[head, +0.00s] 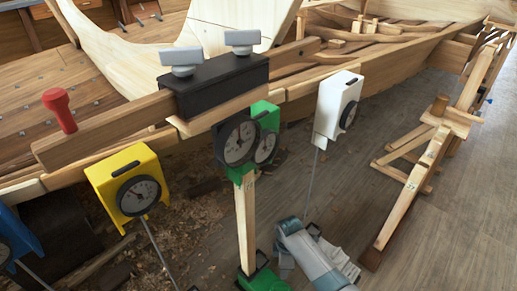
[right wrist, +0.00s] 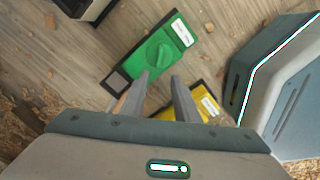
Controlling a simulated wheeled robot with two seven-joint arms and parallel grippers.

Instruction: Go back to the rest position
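My right arm shows low in the head view. In the right wrist view my right gripper (right wrist: 160,77) has its two fingers apart, with nothing between them. Beyond the fingertips is a green block (right wrist: 160,52) with a knob and a white label, on the wooden floor. A yellow block (right wrist: 183,108) lies partly behind the right-hand finger. My left gripper is in neither view.
The wooden hull (head: 340,75) spans the upper part. A black clamp block (head: 222,82) sits on its edge. Yellow (head: 112,180), white (head: 328,105) and green (head: 268,112) dial gauges stand along it.

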